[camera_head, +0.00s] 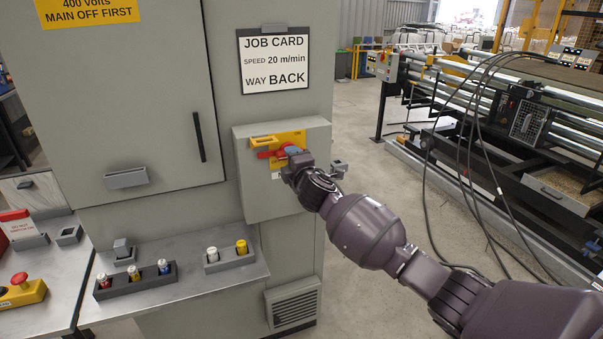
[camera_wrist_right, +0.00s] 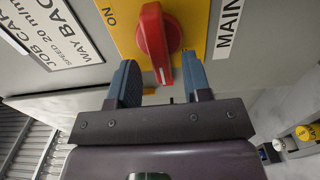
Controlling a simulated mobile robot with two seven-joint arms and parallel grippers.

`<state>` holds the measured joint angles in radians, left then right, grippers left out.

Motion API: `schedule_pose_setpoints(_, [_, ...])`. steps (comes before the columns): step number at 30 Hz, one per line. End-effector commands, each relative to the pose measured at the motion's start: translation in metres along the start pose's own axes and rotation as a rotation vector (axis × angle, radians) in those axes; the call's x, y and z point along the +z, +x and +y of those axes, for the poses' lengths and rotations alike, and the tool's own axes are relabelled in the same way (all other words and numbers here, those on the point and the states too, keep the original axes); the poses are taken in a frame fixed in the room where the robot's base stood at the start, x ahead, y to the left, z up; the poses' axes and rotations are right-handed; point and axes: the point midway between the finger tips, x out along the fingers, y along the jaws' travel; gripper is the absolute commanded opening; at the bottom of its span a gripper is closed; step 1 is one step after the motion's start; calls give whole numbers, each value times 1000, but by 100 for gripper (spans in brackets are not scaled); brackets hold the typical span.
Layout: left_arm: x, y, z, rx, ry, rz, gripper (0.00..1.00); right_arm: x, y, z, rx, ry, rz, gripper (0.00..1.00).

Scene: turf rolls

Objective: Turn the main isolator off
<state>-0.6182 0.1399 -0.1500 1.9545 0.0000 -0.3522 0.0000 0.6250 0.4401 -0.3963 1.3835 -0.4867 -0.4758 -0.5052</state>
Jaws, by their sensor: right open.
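The main isolator is a red rotary handle (camera_wrist_right: 153,42) on a yellow plate (camera_wrist_right: 190,22) marked ON, with a MAIN label beside it. In the head view the red handle (camera_head: 268,154) lies roughly level, partly hidden by my right gripper. My right gripper (camera_wrist_right: 161,80) is open, its two blue-grey fingertips on either side of the handle's lower end in the wrist view. A gap shows between handle and each finger. In the head view the right gripper (camera_head: 294,156) is at the isolator box (camera_head: 255,195). My left gripper is not in view.
A job card (camera_head: 274,60) hangs above the box on the grey cabinet (camera_head: 120,90). A shelf (camera_head: 210,283) below holds several coloured fuse-like pieces. A red button on a yellow box (camera_head: 20,288) stands at left. Cables hang by the machine at right, with clear floor between.

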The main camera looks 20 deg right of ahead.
Motion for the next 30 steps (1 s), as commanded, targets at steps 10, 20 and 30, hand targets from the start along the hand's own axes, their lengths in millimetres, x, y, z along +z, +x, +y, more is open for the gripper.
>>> schedule_pose_setpoints(10, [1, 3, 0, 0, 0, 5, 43, 0, -50, -2, -1, -1, 1, 45])
schedule_pose_setpoints(20, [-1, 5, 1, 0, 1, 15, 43, 0, -86, 0, 0, -1, 0, 45])
schedule_pose_setpoints(30, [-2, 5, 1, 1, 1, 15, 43, 0, -92, 0, -1, -1, 0, 45])
